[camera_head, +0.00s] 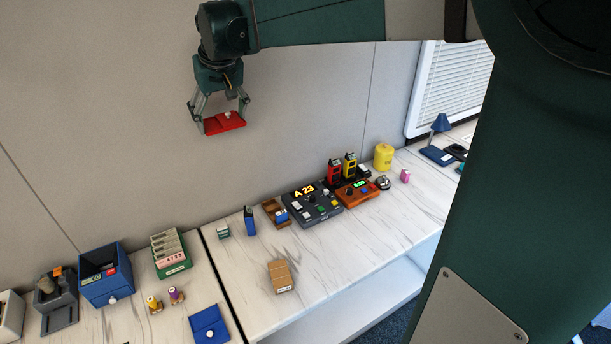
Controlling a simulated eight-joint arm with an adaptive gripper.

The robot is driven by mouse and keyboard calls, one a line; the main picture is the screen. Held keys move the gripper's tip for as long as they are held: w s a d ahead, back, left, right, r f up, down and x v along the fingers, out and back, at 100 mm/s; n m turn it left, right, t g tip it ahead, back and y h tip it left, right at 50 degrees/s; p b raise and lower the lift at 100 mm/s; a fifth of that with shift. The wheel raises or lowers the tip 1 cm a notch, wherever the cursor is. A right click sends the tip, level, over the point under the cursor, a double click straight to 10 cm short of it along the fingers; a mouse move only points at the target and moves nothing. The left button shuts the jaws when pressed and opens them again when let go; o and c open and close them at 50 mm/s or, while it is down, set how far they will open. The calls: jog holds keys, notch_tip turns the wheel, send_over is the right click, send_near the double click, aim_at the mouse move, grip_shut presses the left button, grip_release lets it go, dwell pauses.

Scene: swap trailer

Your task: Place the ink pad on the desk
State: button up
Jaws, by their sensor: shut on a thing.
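My gripper (222,115) is in the upper left of the head view, with its fingers around a flat red pad (224,124). The red pad has a small white knob on top and looks like an ink pad. It is held in the air, well above the desk (340,265) and in front of the grey wall. A similar blue pad (208,323) with a white knob lies on the left desk section at the bottom of the view.
A brown box (281,276) lies on the right desk section, with bare marble-patterned surface around it. Behind it are a dark control panel (313,205), an orange device (357,192) and a yellow canister (383,156). A blue bin (104,277) and green rack (171,254) stand left.

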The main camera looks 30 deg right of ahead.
jog(key=s+d+f, duration=0.3)
jog(key=d+f, duration=0.4)
jog(key=f, duration=0.3)
jog(key=b, duration=0.1)
send_over(317, 237)
jog(key=s, duration=0.1)
notch_tip(317, 237, down, 23)
jog(key=shift+s+r, duration=0.1)
jog(key=shift+f+b, duration=1.05)
jog(key=shift+f, duration=1.85)
jog(key=shift+f+b, duration=0.65)
jog(key=shift+f, duration=1.45)
jog(key=shift+f, duration=0.2)
